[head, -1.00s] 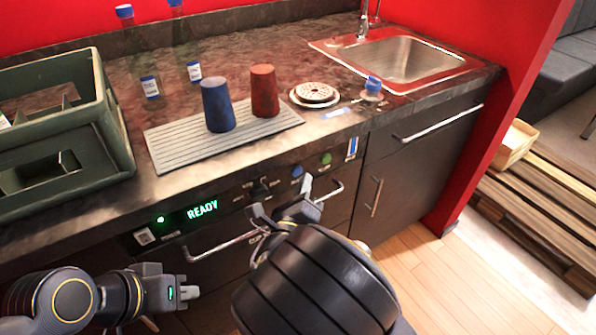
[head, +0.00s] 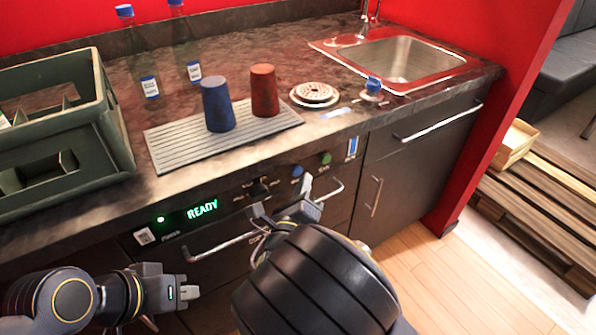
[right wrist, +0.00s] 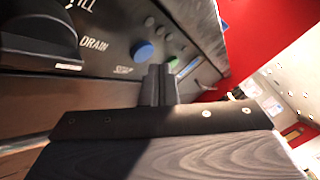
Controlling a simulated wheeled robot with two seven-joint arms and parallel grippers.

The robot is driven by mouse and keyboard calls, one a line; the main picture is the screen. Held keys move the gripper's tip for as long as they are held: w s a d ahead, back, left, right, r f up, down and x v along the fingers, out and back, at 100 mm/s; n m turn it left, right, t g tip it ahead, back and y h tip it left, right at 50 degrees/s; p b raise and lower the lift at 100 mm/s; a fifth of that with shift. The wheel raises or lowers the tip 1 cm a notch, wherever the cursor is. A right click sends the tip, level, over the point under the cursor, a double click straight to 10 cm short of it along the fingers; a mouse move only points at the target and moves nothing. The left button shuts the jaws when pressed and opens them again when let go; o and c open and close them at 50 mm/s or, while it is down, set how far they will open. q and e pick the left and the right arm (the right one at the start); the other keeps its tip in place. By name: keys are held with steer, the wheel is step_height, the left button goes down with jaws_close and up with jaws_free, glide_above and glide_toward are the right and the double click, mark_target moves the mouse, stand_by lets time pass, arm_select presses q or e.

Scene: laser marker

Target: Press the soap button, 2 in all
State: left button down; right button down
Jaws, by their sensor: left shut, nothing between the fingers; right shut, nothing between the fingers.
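The blue button (head: 297,171) is on the dark front panel, left of a green button (head: 325,158). In the right wrist view the blue button (right wrist: 143,51) has a blurred label below it that seems to read "SOAP", and the green button (right wrist: 173,63) is partly hidden by my fingers. My right gripper (head: 305,184) is shut and empty, its tips just in front of the panel near the blue button. In the right wrist view its fingers (right wrist: 159,72) do not cover the blue button; contact cannot be told. My left gripper (head: 190,292) is shut and empty, low at left.
A green display (head: 202,209) reads READY. A dark knob (head: 259,189) is left of the buttons, and a bar handle (head: 222,245) runs below. On the counter are a crate (head: 118,150), a grooved mat (head: 170,152) with blue and red cups, bottles and a sink (head: 410,60).

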steer(key=shift+w, duration=0.1)
stand_by(0.7)
steer(key=shift+w+a+p, duration=0.25)
steer(key=shift+p, duration=0.05)
steer(key=shift+w+a, duration=0.2)
steer(key=shift+w, duration=0.1)
stand_by(0.6)
steer(key=shift+s+d, duration=0.1)
steer(key=shift+s, duration=0.05)
steer(key=shift+s+d+p, duration=0.35)
steer(key=shift+s+p, duration=0.05)
steer(key=shift+s, duration=0.1)
stand_by(0.4)
steer(key=s+d, duration=0.1)
steer(key=s, duration=0.1)
steer(key=s+d, duration=0.2)
steer(key=shift+p, duration=0.35)
stand_by(2.3)
